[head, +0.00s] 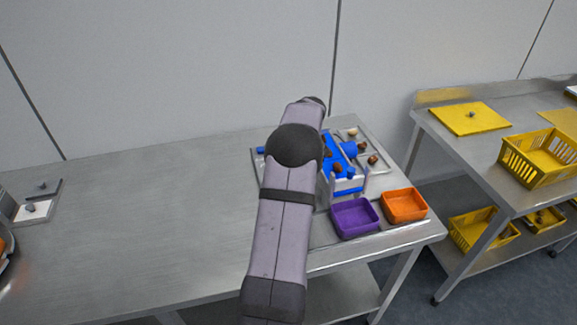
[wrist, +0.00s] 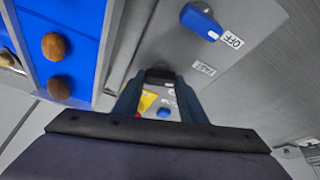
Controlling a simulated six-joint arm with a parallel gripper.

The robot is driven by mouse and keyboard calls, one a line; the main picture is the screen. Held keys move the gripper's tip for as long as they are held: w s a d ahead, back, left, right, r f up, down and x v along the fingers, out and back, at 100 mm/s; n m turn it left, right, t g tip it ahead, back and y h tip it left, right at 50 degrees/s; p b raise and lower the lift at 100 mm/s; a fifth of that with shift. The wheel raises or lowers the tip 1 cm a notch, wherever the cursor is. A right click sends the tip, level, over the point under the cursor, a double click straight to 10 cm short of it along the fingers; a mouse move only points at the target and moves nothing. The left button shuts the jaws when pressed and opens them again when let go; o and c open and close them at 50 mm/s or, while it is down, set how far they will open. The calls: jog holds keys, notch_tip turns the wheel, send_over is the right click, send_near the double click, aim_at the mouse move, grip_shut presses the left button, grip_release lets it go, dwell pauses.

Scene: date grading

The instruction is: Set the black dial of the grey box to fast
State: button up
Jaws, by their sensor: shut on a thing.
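In the wrist view, the grey box (wrist: 160,42) fills the upper middle. My gripper (wrist: 158,88) has its two dark fingertips closed on the black dial (wrist: 160,73), which shows only as a dark piece between them. A label reading FAST (wrist: 203,68) is on the box, just right of the dial. Which way the dial's mark points is hidden. A blue switch (wrist: 201,21) sits higher on the same box, its end beside a label reading OFF (wrist: 232,39). In the head view my arm covers the gripper and the dial.
A blue frame (wrist: 78,22) with brown dates (wrist: 53,46) stands left of the box. In the head view a purple bin (head: 354,217) and an orange bin (head: 404,206) stand at the table's front right. The table's left part (head: 150,235) is mostly clear.

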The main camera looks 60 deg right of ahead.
jog(key=shift+d+n+y, duration=0.1)
jog(key=shift+n+y, duration=0.5)
jog(key=shift+n, duration=0.9)
jog(key=shift+s, duration=0.1)
jog(key=o, duration=1.1)
jog(key=shift+c, duration=0.2)
jog(key=b+v, duration=0.2)
jog(key=v, duration=0.5)
jog(key=shift+s+r, duration=0.1)
jog(key=shift+r, duration=0.05)
